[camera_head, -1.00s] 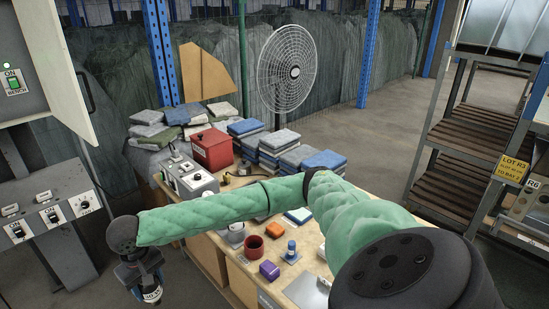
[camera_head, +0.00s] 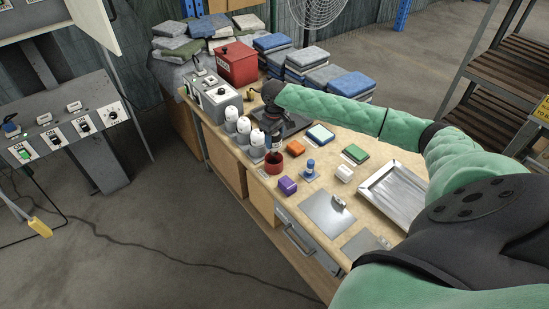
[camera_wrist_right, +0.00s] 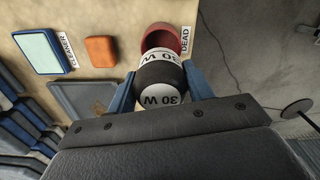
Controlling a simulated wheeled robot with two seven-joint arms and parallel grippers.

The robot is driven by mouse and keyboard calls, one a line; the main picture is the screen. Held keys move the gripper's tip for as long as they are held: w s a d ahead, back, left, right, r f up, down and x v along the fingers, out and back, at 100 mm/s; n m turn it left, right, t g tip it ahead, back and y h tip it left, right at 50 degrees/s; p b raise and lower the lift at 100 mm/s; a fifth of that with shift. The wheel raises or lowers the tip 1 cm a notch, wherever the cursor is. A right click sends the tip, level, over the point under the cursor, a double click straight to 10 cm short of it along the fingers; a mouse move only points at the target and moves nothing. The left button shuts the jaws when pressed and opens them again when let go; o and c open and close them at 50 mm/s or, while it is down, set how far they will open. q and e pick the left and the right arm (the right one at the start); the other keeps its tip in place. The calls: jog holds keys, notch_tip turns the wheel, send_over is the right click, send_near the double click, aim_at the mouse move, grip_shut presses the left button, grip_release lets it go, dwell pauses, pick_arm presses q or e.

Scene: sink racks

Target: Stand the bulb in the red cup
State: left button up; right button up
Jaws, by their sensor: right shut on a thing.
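My right gripper (camera_head: 274,143) points down just above the red cup (camera_head: 274,164) near the bench's front edge. In the right wrist view its blue fingers (camera_wrist_right: 161,87) are shut on a bulb (camera_wrist_right: 160,74), white with a black band and "30 W" lettering. The red cup (camera_wrist_right: 163,37) lies directly beyond the bulb's far end, beside a "DEAD" label. The bulb overlaps the cup's opening in this view; I cannot tell whether its end is inside. My left gripper is not in view.
Several white bulbs (camera_head: 243,125) stand left of the cup. A metal tray (camera_head: 366,190) is farther right. A grey control box (camera_head: 214,97) stands behind.

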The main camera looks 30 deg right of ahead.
aim_at(274, 154)
notch_tip(274, 154, down, 4)
jog(key=shift+w+r+p, duration=0.1)
jog(key=shift+r+p, duration=0.1)
jog(key=shift+p, duration=0.3)
jog(key=shift+a+f+p, duration=0.1)
jog(key=shift+f+p, duration=0.6)
jog(key=shift+f, duration=1.4)
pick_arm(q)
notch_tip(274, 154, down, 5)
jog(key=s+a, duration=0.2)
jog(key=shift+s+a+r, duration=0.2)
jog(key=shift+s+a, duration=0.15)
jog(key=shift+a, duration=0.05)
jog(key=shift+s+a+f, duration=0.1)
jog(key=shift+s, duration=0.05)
pick_arm(e)
jog(key=shift+f, duration=0.35)
